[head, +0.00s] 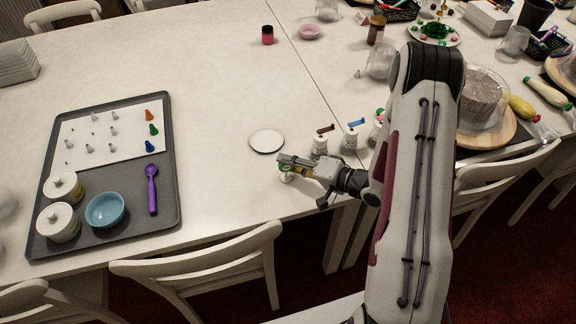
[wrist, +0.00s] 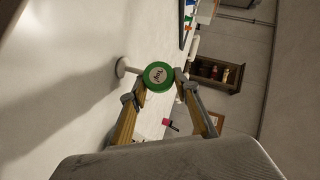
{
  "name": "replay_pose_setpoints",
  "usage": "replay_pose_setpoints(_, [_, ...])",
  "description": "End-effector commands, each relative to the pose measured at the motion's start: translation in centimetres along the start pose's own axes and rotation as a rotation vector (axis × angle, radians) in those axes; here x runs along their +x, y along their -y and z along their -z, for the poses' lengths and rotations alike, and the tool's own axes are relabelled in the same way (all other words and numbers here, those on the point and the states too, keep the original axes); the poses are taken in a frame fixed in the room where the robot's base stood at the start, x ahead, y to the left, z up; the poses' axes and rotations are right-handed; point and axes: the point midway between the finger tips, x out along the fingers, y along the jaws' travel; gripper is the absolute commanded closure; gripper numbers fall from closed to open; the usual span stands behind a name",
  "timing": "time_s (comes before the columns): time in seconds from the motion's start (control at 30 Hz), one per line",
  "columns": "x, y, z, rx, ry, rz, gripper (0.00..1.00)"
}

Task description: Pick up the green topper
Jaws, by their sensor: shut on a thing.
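The green topper (wrist: 158,76) is a round green disc with a paler centre bearing dark lettering. My gripper (wrist: 161,82) is shut on it, with one fingertip on each side of the disc in the wrist view. A white stem with a round foot (wrist: 120,68) shows just left of the disc; I cannot tell whether it is joined to the topper. In the head view my gripper (head: 284,163) is near the table's front edge, with a bit of the green topper (head: 284,169) showing at its tip and a small white piece below.
A white round disc (head: 267,141) lies just behind my gripper. A dark tray (head: 105,205) with jars, a blue bowl (head: 105,211) and a purple scoop (head: 152,190) lies left. The table between is clear. Chairs line the front edge.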

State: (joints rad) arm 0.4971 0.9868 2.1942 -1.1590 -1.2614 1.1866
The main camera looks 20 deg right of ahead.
Motion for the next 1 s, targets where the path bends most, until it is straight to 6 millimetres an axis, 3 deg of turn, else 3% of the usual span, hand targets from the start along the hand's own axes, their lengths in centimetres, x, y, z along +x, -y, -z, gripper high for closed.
replay_pose_setpoints(0.47, [-0.6, 1.5, 0.6, -0.001, 0.001, -0.002, 0.81])
replay_pose_setpoints(1.0, [-2.5, 6.8, 2.5, -0.002, -0.001, -0.001, 0.81])
